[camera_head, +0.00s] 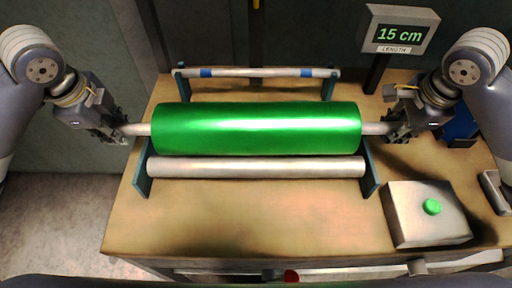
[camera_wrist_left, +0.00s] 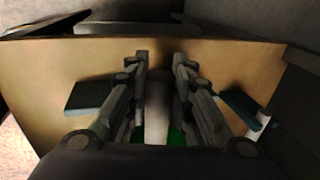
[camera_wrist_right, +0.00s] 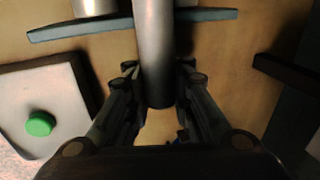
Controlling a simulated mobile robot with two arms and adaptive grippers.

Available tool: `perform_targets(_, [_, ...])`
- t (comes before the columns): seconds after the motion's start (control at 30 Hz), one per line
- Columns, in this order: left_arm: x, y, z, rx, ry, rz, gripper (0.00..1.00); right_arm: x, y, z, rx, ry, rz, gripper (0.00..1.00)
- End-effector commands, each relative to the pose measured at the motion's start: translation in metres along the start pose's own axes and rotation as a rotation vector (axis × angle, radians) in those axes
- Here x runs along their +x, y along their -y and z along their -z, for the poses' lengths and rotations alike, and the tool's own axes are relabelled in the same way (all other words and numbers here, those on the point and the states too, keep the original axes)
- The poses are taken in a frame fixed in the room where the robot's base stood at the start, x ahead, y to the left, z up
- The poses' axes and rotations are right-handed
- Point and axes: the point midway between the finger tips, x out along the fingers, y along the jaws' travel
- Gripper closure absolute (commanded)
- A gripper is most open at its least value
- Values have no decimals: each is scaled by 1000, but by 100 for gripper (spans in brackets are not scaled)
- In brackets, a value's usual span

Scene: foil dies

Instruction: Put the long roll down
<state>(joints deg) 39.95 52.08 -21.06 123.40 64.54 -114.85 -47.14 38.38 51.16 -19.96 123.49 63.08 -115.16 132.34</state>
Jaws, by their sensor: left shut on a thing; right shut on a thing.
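The long roll (camera_head: 257,128) is shiny green with a pale core sticking out at both ends. It lies level across the middle of the head view, over the stand between its two blue-grey end plates. My left gripper (camera_head: 126,132) is shut on the left core end, and my right gripper (camera_head: 391,130) is shut on the right core end. The core shows between the fingers in the left wrist view (camera_wrist_left: 157,105) and in the right wrist view (camera_wrist_right: 154,50). Whether the roll touches the stand is hard to tell.
A pale bar (camera_head: 256,167) runs in front of the roll, and a thinner bar with blue bands (camera_head: 258,73) runs behind it. A box with a green button (camera_head: 432,207) stands at front right. A display (camera_head: 399,35) reads 15 cm. The table's front (camera_head: 250,220) is clear.

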Motion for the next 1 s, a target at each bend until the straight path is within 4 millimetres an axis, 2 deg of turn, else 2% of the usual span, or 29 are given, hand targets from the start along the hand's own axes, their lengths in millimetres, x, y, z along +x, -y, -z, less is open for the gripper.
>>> perform_targets(0.23, [12, -2, 0, -1, -1, 4, 100, 11, -2, 0, 0, 2, 5, 100])
perform_targets(0.27, [11, -3, 0, 0, 0, 0, 74, 11, -3, 0, 0, 1, 1, 80])
perform_targets(0.33, [10, -3, 0, 0, 0, 0, 59, 10, -3, 0, 0, 1, 1, 64])
perform_targets(0.37, [10, -3, 0, 0, 0, 0, 59, 10, -3, 0, 0, 1, 1, 59])
perform_targets(0.77, [7, -2, 0, 0, 1, 2, 59, 10, -3, 0, 0, 0, 0, 59])
perform_targets(1.0, [-19, -1, -1, 0, 3, 6, 59, 10, -3, 0, 0, 0, 0, 59])
